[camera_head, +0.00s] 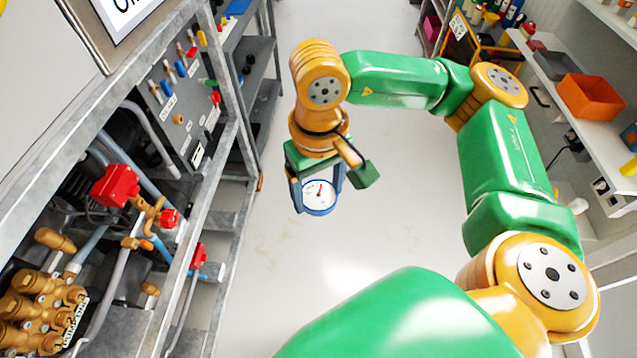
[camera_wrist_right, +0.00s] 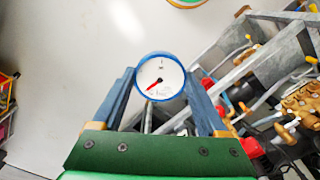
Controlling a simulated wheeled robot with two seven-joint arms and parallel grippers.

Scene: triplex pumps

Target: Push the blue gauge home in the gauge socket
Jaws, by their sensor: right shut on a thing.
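The blue gauge (camera_head: 319,196) has a round white dial, a blue rim and a red needle. My right gripper (camera_head: 317,191) is shut on it, with one finger on each side, and holds it in the air over the aisle, right of the pump rack. In the right wrist view the gauge (camera_wrist_right: 161,80) sits between the two blue fingers, dial towards the camera. The gauge's back and stem are hidden. I cannot make out the gauge socket for certain among the brass fittings (camera_head: 152,214) on the rack. My left gripper is not in view.
The grey metal rack (camera_head: 207,190) stands at left, with red valves (camera_head: 115,186), pipes and a brass pump block (camera_head: 40,310). A panel of coloured knobs (camera_head: 184,100) is above. Shelves with an orange bin (camera_head: 588,97) stand at right. The floor between is clear.

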